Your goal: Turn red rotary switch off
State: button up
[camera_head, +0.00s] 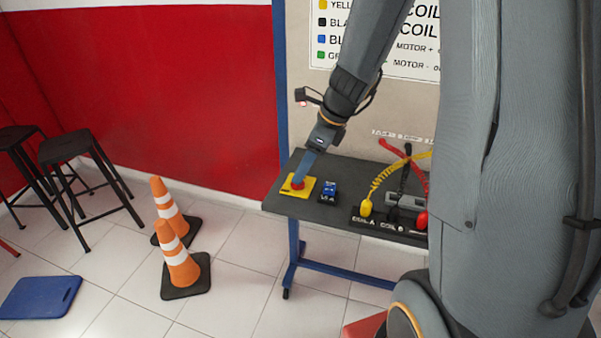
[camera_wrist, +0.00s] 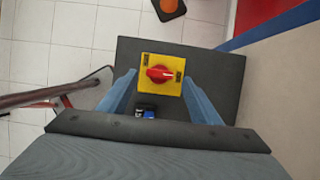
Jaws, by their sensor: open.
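The red rotary switch (camera_wrist: 160,74) sits on a yellow square plate (camera_wrist: 143,88) on the dark table. In the wrist view its red handle lies roughly left to right. In the head view the yellow plate (camera_head: 289,191) is at the table's left end, and the red knob (camera_head: 297,185) is partly hidden by my gripper. My gripper (camera_head: 302,177) points down at the switch. In the wrist view its two blue fingers (camera_wrist: 160,92) are spread open, one on each side of the plate, with nothing between them held. I cannot tell whether they touch the switch.
A blue component (camera_head: 329,190) sits just right of the switch. Coiled yellow, black and red leads with plugs (camera_head: 365,207) stand farther right on the table. A panel with printed labels (camera_head: 420,45) rises behind. Orange cones (camera_head: 178,262) and stools (camera_head: 80,150) stand on the floor at left.

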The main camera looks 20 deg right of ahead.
jog(key=shift+x, duration=1.7)
jog(key=c, duration=1)
jog(key=shift+c, duration=0.2)
